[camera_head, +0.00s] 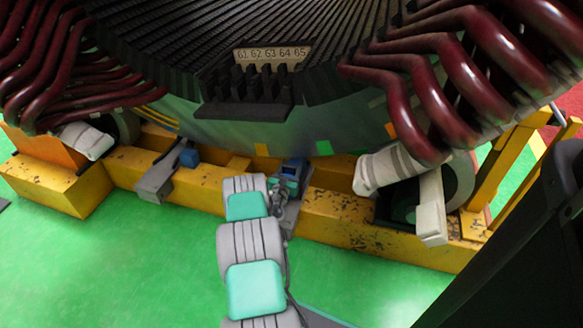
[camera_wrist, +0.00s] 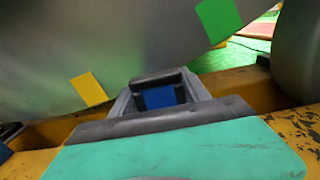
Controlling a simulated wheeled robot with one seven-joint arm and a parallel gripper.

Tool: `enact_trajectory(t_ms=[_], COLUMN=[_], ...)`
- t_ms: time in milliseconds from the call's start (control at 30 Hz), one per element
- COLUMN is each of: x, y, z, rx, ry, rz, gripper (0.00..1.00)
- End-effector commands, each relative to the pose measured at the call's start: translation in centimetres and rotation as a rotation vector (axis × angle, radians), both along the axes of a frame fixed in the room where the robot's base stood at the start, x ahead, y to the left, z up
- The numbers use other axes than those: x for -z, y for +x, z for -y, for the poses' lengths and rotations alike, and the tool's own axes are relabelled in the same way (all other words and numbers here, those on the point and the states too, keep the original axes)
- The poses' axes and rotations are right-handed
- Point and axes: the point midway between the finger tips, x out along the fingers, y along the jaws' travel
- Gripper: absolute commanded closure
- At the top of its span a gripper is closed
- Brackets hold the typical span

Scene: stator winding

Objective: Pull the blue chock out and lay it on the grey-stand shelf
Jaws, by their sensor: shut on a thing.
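My gripper (camera_head: 291,171) is at the yellow beam below the stator, right of the picture's middle. It is shut on a blue chock (camera_head: 289,182); the blue chock also shows between the dark finger parts in the wrist view (camera_wrist: 159,98). The chock is close to the stator's lower rim; whether it touches the rim is hidden. A grey stand (camera_head: 154,184) is fixed at the beam's front on the left. Another blue block (camera_head: 190,157) is at its upper end. Grey metal (camera_head: 287,216) also shows beside my gripper, partly hidden by my arm.
The stator (camera_head: 225,128) hangs low over the yellow beam (camera_head: 345,222), with dark red coil ends (camera_head: 455,60) on both sides. Rollers with pale wrapped parts (camera_head: 386,168) flank it. The green floor (camera_head: 110,260) in front is clear.

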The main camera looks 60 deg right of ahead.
Motion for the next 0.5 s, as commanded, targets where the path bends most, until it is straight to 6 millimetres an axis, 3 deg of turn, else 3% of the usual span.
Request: enact_trajectory(t_ms=[133, 500], x=[0.04, 0.03], y=[-0.02, -0.08], z=[-0.02, -0.19], rx=[0.000, 0.001], ry=[0.001, 0.001], rz=[0.000, -0.001], gripper=[1.00, 1.00])
